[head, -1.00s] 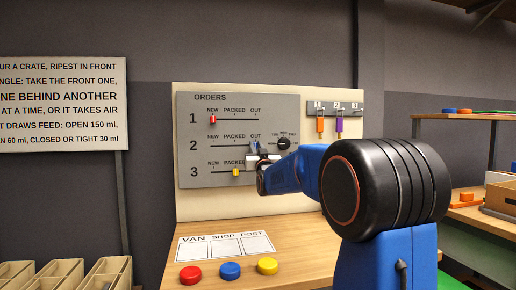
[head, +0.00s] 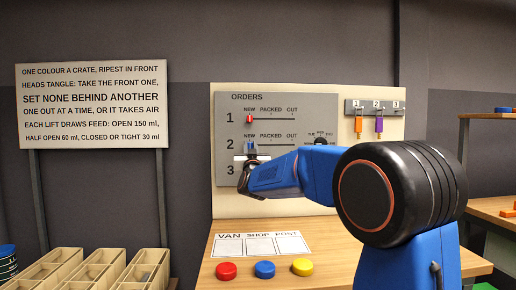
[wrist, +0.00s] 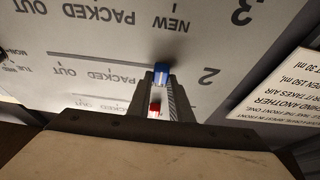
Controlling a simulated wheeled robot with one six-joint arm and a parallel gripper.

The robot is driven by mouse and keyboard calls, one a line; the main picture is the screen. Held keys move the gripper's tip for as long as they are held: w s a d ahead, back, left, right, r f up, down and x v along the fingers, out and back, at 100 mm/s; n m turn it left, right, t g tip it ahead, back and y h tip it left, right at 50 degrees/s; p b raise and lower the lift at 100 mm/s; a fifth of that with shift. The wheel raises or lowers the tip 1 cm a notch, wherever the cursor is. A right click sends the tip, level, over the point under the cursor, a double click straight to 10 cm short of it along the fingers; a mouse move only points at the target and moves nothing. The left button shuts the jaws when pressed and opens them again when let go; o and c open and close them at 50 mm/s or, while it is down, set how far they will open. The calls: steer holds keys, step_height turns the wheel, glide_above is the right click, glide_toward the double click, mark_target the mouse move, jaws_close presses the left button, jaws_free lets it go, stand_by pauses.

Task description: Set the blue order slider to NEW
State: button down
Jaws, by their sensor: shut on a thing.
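The blue slider (head: 250,147) sits on row 2 of the grey ORDERS board (head: 290,105), at the left end of its track under NEW. My gripper (head: 250,157) is shut on it. In the wrist view the blue slider (wrist: 161,75) shows at the fingertips, between the upside-down 2 and PACKED; the row 2 NEW label is hidden there. The red slider (head: 250,118) is at NEW on row 1. My arm hides most of row 3, and its yellow slider does not show.
A black dial (head: 320,141) is right of row 2. Orange (head: 358,125) and purple (head: 379,125) tags hang on a rack at right. Below, the wooden bench (head: 340,255) carries red, blue and yellow buttons. Wooden crates (head: 100,270) stand at lower left.

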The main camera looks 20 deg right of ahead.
steer(key=shift+a, duration=0.1)
steer(key=c, duration=1.6)
jaws_free()
steer(key=v, duration=1.7)
steer(key=shift+s+a, duration=0.1)
steer(key=shift+s, duration=0.1)
steer(key=shift+f, duration=0.1)
